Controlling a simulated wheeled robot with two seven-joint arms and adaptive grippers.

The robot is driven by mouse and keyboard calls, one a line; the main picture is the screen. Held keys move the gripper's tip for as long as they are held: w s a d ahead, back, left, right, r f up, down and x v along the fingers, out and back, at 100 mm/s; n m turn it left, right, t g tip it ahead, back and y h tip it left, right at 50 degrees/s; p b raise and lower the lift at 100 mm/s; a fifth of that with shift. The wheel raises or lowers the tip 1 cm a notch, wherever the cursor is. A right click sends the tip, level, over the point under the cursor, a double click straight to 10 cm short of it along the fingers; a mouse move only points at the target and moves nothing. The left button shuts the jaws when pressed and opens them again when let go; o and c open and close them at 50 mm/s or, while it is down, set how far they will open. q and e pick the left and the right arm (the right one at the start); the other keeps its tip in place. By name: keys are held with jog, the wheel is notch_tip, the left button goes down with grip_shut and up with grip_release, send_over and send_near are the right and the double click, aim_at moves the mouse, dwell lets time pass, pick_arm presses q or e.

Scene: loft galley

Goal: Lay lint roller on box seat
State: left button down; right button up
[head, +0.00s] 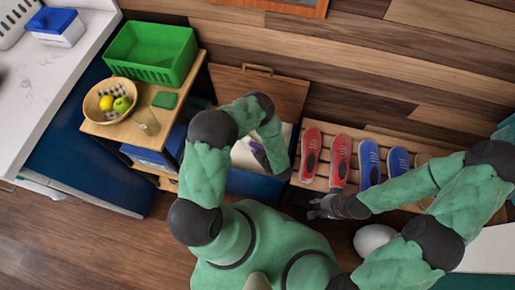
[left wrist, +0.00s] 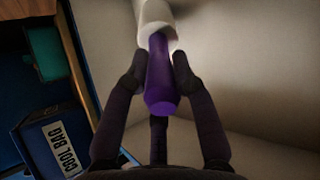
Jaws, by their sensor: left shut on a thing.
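The lint roller (left wrist: 160,75) has a purple handle and a white roll. My left gripper (left wrist: 157,80) is shut on its purple handle, with the roll pointing away from my wrist. In the head view, a bit of purple (head: 259,154) shows by the left gripper (head: 266,152), over the open box seat. The box seat (head: 258,184) has a blue front, a pale inside and a raised wooden lid (head: 265,91). Pale walls fill the right of the left wrist view. My right gripper (head: 322,208) is in front of the shoe rack; its fingers are too small to judge.
A slatted rack (head: 398,140) holds red shoes (head: 311,152) and blue shoes (head: 369,160) right of the box seat. A cool bag (left wrist: 57,141) lies beside the box.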

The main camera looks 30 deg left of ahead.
pick_arm(q)
jog(key=shift+s+f, duration=0.1)
jog(key=shift+f, duration=0.25)
jog(key=c, duration=0.9)
grip_release()
jog(key=shift+c, duration=0.2)
jog(key=shift+d+r, duration=0.1)
jog(key=v, duration=1.1)
jog(key=shift+s+d+r, duration=0.15)
jog(key=shift+d+r, duration=0.1)
jog(key=shift+r, duration=0.05)
jog(key=shift+s+f, duration=0.1)
